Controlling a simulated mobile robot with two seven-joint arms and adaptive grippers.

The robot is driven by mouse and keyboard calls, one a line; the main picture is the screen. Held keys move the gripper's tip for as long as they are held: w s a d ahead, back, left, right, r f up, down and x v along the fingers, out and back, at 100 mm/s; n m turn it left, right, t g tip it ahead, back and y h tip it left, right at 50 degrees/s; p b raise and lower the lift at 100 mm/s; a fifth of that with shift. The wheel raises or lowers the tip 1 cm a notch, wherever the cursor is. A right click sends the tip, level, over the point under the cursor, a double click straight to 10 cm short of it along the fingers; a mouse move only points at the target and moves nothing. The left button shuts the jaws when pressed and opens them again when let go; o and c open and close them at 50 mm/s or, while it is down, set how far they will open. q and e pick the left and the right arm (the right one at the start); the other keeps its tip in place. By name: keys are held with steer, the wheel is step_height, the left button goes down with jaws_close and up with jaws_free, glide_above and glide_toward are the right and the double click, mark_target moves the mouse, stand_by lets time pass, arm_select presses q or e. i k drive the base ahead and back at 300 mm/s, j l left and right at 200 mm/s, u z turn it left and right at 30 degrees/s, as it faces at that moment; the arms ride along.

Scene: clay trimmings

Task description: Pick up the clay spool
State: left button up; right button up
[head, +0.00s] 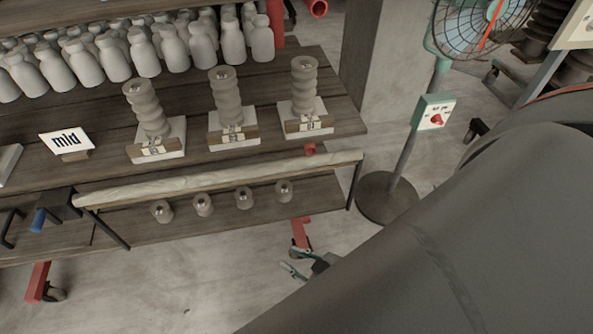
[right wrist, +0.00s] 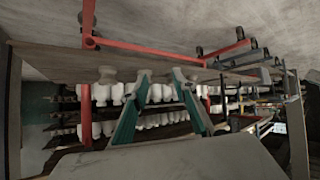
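Several small grey clay spools stand in a row on the lower shelf in the head view, with the rightmost spool (head: 284,190) near the shelf's right end. My right gripper (head: 291,260) is in front of and below that shelf, apart from the spools. Its arm hides much of the right side. In the right wrist view, which looks upside down, its two teal fingers (right wrist: 161,74) are spread with nothing held between them. One spool (right wrist: 107,75) shows left of the fingers. Another lies beyond the fingertips, partly hidden. My left gripper is not in view.
A cloth-wrapped rail (head: 220,178) runs above the spools along the shelf front. A control post (head: 434,112) and fan stand to the right. Open floor lies in front.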

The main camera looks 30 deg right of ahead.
mark_target(284, 187)
steer(key=l, duration=1)
steer(key=i+l, duration=0.1)
steer(key=l, duration=0.55)
steer(key=i, duration=0.3)
